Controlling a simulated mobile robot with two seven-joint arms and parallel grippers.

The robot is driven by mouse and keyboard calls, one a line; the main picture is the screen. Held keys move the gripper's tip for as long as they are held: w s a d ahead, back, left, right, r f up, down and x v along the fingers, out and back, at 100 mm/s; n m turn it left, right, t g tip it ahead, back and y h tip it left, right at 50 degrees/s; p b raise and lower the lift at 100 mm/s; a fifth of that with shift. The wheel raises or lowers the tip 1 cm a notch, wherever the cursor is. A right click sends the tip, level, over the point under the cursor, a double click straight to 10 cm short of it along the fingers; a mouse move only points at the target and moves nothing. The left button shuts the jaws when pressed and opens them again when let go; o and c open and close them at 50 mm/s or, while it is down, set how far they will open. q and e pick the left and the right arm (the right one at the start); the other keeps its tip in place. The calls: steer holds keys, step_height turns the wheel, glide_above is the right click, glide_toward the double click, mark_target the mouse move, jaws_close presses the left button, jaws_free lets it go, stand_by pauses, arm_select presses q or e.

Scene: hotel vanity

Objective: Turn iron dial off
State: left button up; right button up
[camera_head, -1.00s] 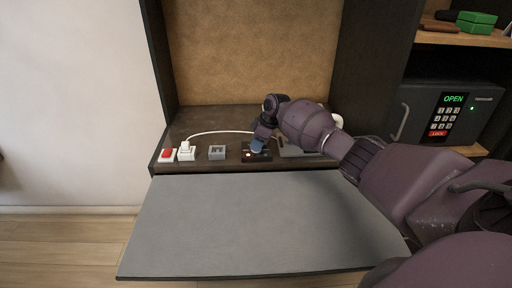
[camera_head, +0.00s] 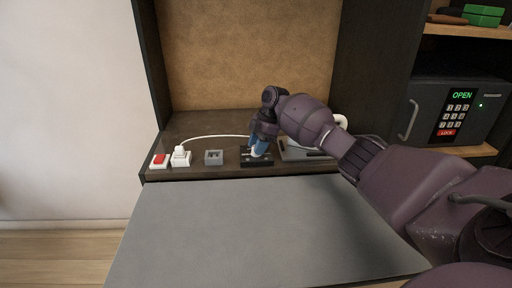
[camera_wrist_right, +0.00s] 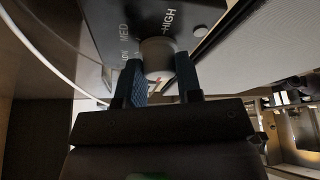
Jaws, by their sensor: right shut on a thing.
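The dial panel (camera_head: 257,161) is a small dark box near the front edge of the vanity shelf. Its round grey dial (camera_wrist_right: 157,56) shows in the right wrist view, on a dark face (camera_wrist_right: 120,14) lettered MED and HIGH. My right gripper (camera_head: 259,150) points down onto the panel. In the right wrist view its two blue fingers (camera_wrist_right: 160,72) are shut on the dial, one on each side. The fingers hide part of the dial's lettering, so its setting cannot be read. My left gripper is not in view.
Left of the panel stand a grey box (camera_head: 213,157), a white plug in a socket (camera_head: 181,157) with a white cord, and a red switch (camera_head: 159,160). A grey plate (camera_head: 298,153) lies to the right, partly behind my arm.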

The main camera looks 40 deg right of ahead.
stand_by(0.4)
steer(key=o, duration=0.9)
steer(key=v, duration=1)
steer(key=shift+d+r+p, duration=0.1)
steer(key=shift+r+p, duration=0.25)
steer(key=shift+r, duration=0.05)
